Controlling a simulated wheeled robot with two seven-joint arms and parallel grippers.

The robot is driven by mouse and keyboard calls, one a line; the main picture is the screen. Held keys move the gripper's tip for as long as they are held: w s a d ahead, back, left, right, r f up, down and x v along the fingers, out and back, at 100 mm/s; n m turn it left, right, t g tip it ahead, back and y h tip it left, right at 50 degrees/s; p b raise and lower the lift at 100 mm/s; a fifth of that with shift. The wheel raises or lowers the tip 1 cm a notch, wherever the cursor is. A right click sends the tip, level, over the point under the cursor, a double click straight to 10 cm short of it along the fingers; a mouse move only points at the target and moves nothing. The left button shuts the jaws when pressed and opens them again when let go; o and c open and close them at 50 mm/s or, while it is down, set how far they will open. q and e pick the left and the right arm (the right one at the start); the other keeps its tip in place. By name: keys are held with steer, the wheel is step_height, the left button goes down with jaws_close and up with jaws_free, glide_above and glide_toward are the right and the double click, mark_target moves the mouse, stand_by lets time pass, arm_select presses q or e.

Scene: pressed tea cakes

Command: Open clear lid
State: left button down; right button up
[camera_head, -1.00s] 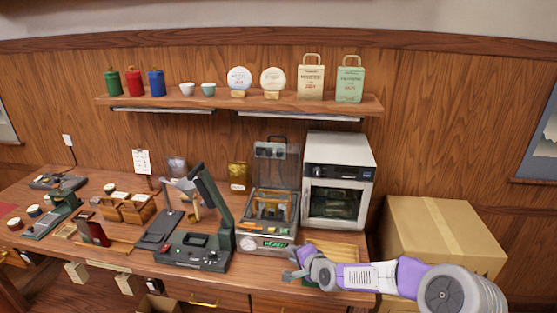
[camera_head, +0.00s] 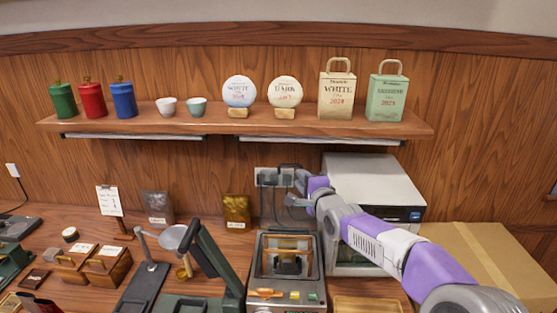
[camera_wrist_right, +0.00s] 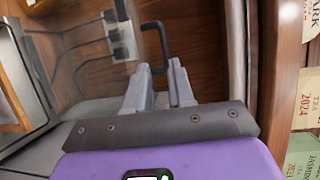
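The machine (camera_head: 287,296) with the clear lid stands on the counter, with an amber-framed opening and a front panel with small lit controls. The lid's black handle (camera_head: 289,166) is well above the machine, so the lid seems to stand upright behind the opening. Its clear sheet is hard to make out. My right gripper (camera_head: 300,198) is at the handle's right end. In the right wrist view, the fingertips (camera_wrist_right: 160,68) are apart, with one end of the black handle (camera_wrist_right: 164,46) lying between or just beyond them. Contact cannot be told. My left gripper is out of view.
A white oven-like box (camera_head: 375,190) stands behind my right arm, with a cardboard box (camera_head: 480,255) to its right. A shelf (camera_head: 230,126) with cups, tins and bags runs above. A wall socket (camera_head: 268,177) with cords is behind the handle. A black-armed device (camera_head: 212,255) stands left.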

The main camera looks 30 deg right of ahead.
mark_target(292, 166)
steer(key=shift+w+d+p, duration=0.2)
steer(key=shift+w+p, duration=0.05)
steer(key=shift+w, duration=0.85)
steer(key=shift+w+d+p, duration=0.2)
steer(key=shift+w+d, duration=0.05)
steer(key=shift+w, duration=0.9)
steer(key=shift+w+d+p, duration=0.2)
steer(key=shift+w+p, duration=0.05)
steer(key=shift+w, duration=0.85)
steer(key=shift+c, duration=0.3)
jaws_close()
